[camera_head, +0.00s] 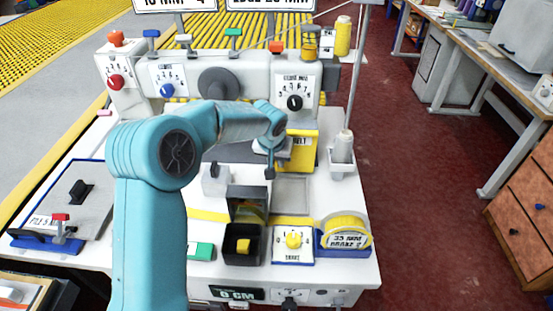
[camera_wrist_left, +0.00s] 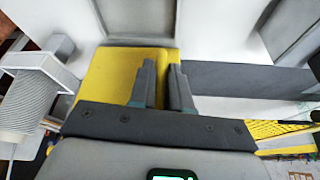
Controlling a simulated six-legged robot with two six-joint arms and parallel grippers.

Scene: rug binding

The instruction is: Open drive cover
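A yellow cover (camera_head: 302,152) with black lettering, partly hidden, stands on the right part of the white machine below the dial panel. I take it as the drive cover. My left gripper (camera_head: 270,168) is in front of its left side, and my wrist hides part of the lettering. In the left wrist view the yellow cover (camera_wrist_left: 108,72) lies behind my two dark fingers (camera_wrist_left: 162,68). The fingers are a narrow gap apart, with yellow showing between them. I cannot tell whether they touch or grip the cover. My right gripper is not in view.
A thread cone (camera_head: 342,147) on a holder stands right of the cover. A dial panel (camera_head: 294,98) is above. Red floor is free on the right.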

